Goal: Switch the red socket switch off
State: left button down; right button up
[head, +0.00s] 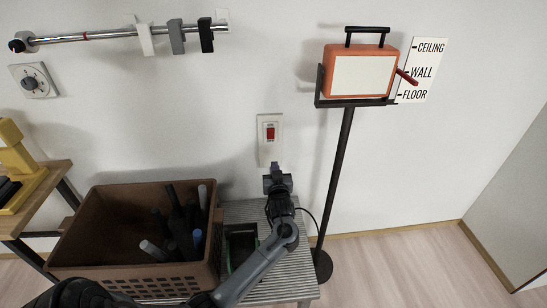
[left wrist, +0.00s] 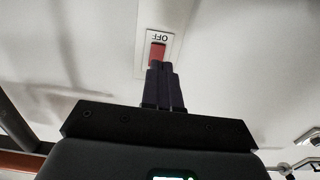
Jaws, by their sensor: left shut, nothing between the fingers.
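The red socket switch (head: 270,132) sits in a white wall plate (head: 263,151) above the striped table. In the left wrist view the red rocker (left wrist: 157,51) shows beside the upside-down letters OFF. My left gripper (head: 275,167) is shut and empty, just below the red rocker in the head view. In the left wrist view its dark fingertips (left wrist: 160,64) overlap the near end of the rocker. I cannot tell whether they touch it. My right gripper is not in view.
A brown crate (head: 128,187) with dark tools stands left of my left arm. A black stand (head: 336,170) holding an orange box (head: 389,65) is close on the right. A rail (head: 105,34) with hooks and a round dial (head: 31,83) are on the wall at left.

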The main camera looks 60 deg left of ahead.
pick_arm(q)
jog(key=shift+s+d+f, duration=0.15)
jog(key=shift+s+d, duration=0.2)
jog(key=shift+d, duration=0.25)
jog(key=s+d+f+m+h+p, duration=0.1)
jog(key=s+d+f+m+h, duration=0.2)
jog(key=d, duration=0.5)
jog(key=s+d+f+m+t+h+p, duration=0.1)
jog(key=d+f+m+h, duration=0.2)
jog(key=d+h, duration=0.3)
jog(key=s+d+f+m+h+p, duration=0.1)
jog(key=s+d+f+m+h, duration=0.2)
jog(key=d, duration=0.6)
jog(key=s+d+m+g+h+p, duration=0.1)
jog(key=s+d+m+g+h, duration=0.15)
jog(key=s+d, duration=0.6)
jog(key=s+d+m+g+h, duration=0.1)
jog(key=s+d+m+g, duration=0.2)
jog(key=s+d, duration=0.55)
notch_tip(320, 180, up, 39)
jog(key=s+a+p, duration=0.2)
jog(key=a+p, duration=0.1)
jog(key=p, duration=3.5)
jog(key=shift+s+f, duration=0.2)
jog(key=shift+s, duration=0.1)
